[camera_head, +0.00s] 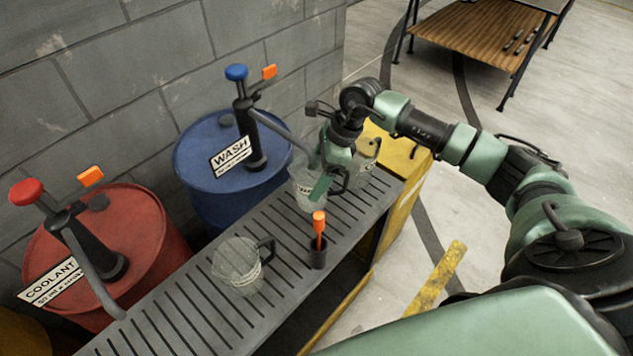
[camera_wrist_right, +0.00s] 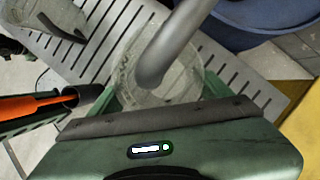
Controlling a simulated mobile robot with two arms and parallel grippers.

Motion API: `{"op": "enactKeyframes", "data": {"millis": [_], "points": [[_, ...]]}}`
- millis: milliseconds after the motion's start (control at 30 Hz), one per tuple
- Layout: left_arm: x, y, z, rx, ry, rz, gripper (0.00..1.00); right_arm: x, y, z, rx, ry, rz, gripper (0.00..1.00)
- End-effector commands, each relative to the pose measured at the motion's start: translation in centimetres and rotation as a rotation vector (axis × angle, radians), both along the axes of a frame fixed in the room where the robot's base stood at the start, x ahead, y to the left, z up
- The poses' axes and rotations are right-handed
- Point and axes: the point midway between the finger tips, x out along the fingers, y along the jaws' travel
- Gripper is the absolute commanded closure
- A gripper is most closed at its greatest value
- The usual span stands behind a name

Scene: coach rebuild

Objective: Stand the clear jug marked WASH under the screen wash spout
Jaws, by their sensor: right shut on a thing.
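A clear jug (camera_head: 303,192) stands upright on the slotted grey bench, at the far end beside the blue drum. A small dark marking shows on it, too small to read. My right gripper (camera_head: 325,183) is shut on this jug. In the right wrist view its green fingers flank the clear jug (camera_wrist_right: 135,65). The grey screen wash spout (camera_head: 283,133) comes down from the WASH pump; in the right wrist view the spout (camera_wrist_right: 165,60) ends over the jug's mouth. A second clear jug (camera_head: 236,267) with a dark handle stands nearer on the bench. My left gripper is not in view.
The blue WASH drum (camera_head: 205,165) and red COOLANT drum (camera_head: 140,235) stand behind the slotted bench (camera_head: 200,310). An orange-handled tool (camera_head: 319,228) stands in a dark holder at the front edge. Another container (camera_head: 368,160) is behind the gripper.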

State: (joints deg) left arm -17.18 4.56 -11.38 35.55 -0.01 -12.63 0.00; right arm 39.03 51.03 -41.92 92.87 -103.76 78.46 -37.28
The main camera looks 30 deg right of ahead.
Motion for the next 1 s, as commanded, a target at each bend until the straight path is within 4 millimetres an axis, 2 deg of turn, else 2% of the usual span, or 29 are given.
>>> {"op": "enactKeyframes", "data": {"millis": [300,600,633,700,1000], "points": [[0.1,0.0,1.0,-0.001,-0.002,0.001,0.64,-0.1,0.0,-3.4,0.0,0.002,-0.001,0.65],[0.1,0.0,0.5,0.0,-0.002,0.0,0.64,0.0,-0.1,-3.8,0.0,-0.001,0.0,0.65],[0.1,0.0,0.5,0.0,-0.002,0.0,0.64,0.0,-0.1,-3.8,-0.001,0.0,0.0,0.18],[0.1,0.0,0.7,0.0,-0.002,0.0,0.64,0.0,-0.1,-3.7,-0.001,0.0,0.0,0.0],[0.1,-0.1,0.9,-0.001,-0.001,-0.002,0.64,0.0,-0.1,-3.4,0.0,-0.001,0.0,0.0]]}}
